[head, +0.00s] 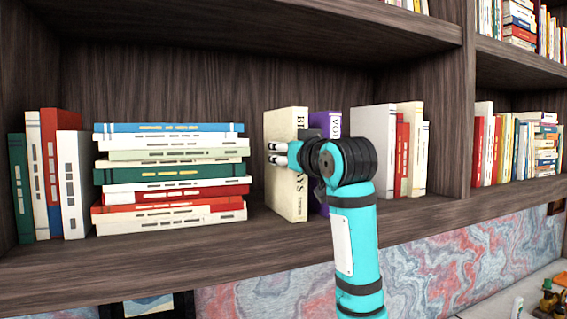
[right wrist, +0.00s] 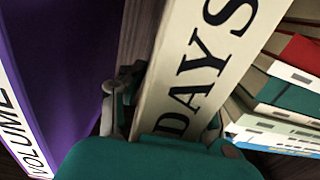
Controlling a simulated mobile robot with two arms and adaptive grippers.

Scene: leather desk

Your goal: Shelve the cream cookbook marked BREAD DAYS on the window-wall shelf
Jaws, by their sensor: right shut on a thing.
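The cream BREAD DAYS cookbook (head: 283,185) stands upright in the middle shelf bay, between a flat stack and a purple book. Its lettered spine faces out; its lower end is at the shelf board, though I cannot tell if it rests there. My right gripper (head: 281,155) is shut on this book, its fingers across the spine and hiding part of the lettering. In the right wrist view, the fingers (right wrist: 165,122) lie on both sides of the cream spine (right wrist: 200,60) marked DAYS. My left gripper is not in view. The dark wooden shelf (head: 150,262) fills most of the head view.
The purple VOLUME book (head: 333,125) stands just right of the cookbook, partly behind my gripper. A flat stack of books (head: 170,183) lies to its left, with a narrow gap. White and red books (head: 373,130) stand further right. A wooden divider (head: 460,120) closes the bay.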

